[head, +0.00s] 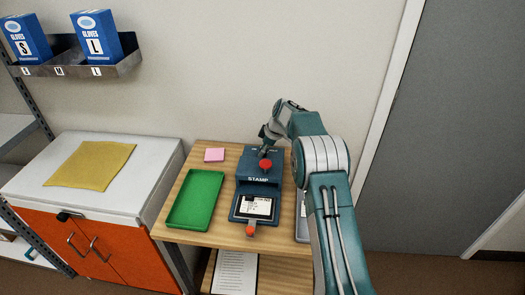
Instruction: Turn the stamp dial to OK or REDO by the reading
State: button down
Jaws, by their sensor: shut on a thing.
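The dark blue stamp machine (258,188), marked STAMP, stands on the wooden bench in the head view. A red knob (266,165) is on its top. A pale card with small dark print (257,207) sits in its front; I cannot read the print. An orange-red ball (250,231) is at its front edge. My gripper (264,152) reaches down to the back of the machine's top, behind the red knob, and is shut on the stamp dial there. The dial is mostly hidden by the gripper, so its setting cannot be read.
A green tray (171,214) lies left of the machine, with a pink notepad (214,154) behind it. A grey tray (300,228) on the right is partly hidden by my arm. A clipboard (235,272) lies on the shelf below. An orange cabinet (128,257) stands left.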

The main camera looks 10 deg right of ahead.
jog(key=shift+s+d+f, duration=0.1)
jog(key=shift+f, duration=0.1)
jog(key=c, duration=0.7)
grip_release()
jog(key=shift+o, duration=0.2)
jog(key=shift+r, duration=0.1)
jog(key=v, duration=1.1)
jog(key=shift+d+r, duration=0.2)
jog(key=shift+r, duration=0.2)
jog(key=shift+r, duration=0.1)
